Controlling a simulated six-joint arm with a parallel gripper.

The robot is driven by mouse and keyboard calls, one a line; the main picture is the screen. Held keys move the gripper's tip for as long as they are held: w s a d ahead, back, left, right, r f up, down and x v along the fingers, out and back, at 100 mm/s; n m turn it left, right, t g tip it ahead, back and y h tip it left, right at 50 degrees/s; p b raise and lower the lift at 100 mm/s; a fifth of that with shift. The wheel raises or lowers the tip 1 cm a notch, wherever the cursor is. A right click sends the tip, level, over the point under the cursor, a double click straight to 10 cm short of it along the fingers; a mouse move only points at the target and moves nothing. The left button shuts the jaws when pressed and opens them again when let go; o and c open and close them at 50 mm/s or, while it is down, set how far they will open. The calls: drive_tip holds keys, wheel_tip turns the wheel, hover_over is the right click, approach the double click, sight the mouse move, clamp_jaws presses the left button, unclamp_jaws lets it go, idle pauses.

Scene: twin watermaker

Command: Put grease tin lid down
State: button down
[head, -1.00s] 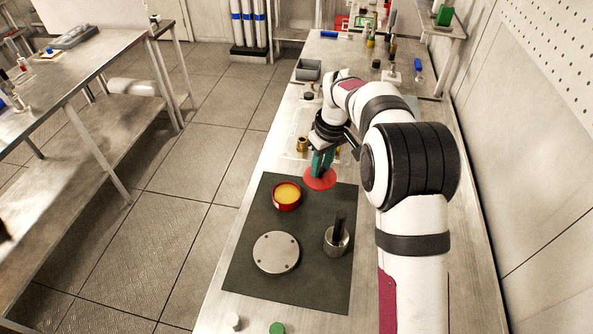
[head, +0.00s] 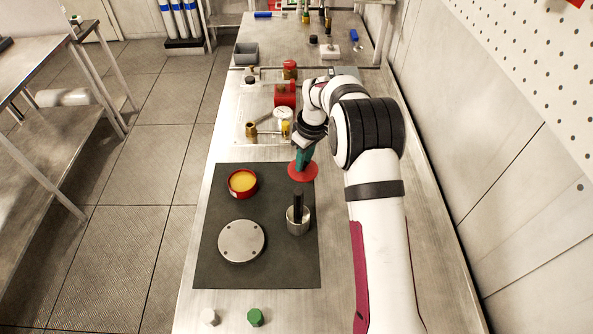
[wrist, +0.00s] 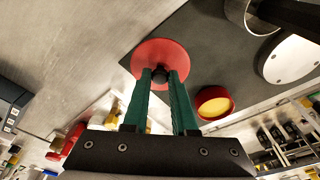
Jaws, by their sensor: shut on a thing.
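The red grease tin lid (head: 303,172) is a flat disc with a dark knob. My gripper (head: 306,157) is shut on it, with its green fingers on the knob. In the wrist view the lid (wrist: 158,60) spans beyond the fingertips (wrist: 160,76). In the head view the lid shows over the far right edge of the dark mat (head: 212,262). I cannot tell whether it touches the mat. The open grease tin (head: 243,184), red with yellow grease, stands on the mat left of the lid. It also shows in the wrist view (wrist: 214,103).
A round metal plate (head: 242,241) and a metal cup with dark tools (head: 298,218) stand on the mat. A white cap (head: 210,317) and a green cap (head: 255,317) are at the front. Red parts and brass fittings lie beyond the mat.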

drive_tip(key=shift+w+a+f, duration=0.2)
drive_tip(key=shift+a+f, duration=0.15)
drive_tip(key=shift+a, duration=0.15)
drive_tip(key=shift+w+a+f, duration=0.15)
drive_tip(key=shift+a+f, duration=0.2)
drive_tip(key=shift+a, duration=0.1)
drive_tip(key=shift+f, duration=1.85)
drive_tip(key=shift+f, duration=0.1)
drive_tip(key=c, duration=0.7)
unclamp_jaws()
